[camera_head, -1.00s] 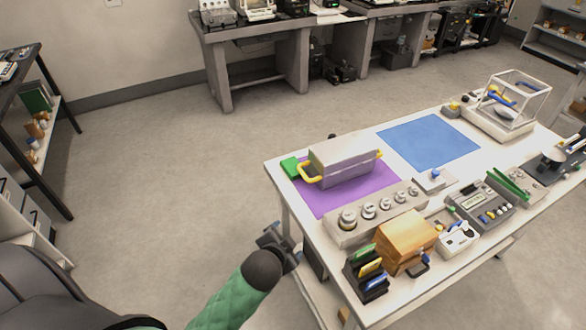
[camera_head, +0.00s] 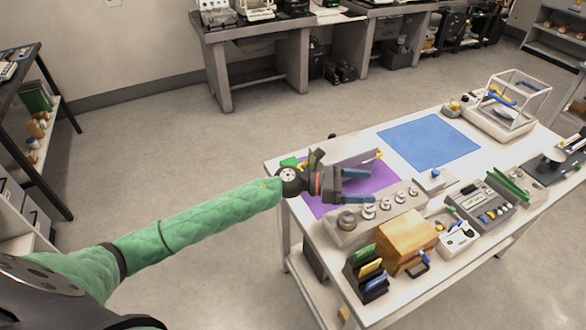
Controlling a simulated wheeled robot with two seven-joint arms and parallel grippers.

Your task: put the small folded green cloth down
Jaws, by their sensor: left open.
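The small green cloth (camera_head: 289,162) lies at the table's left end, by the corner of the purple mat (camera_head: 318,207). Only part of it shows behind my left wrist. My left gripper (camera_head: 370,186) reaches in from the left over the purple mat, to the right of the cloth. Its two fingers are apart, with nothing visible between them. My right gripper is not in view.
A weight rack (camera_head: 345,232) and a wooden box (camera_head: 405,238) are in front. The blue mat (camera_head: 430,142) is clear.

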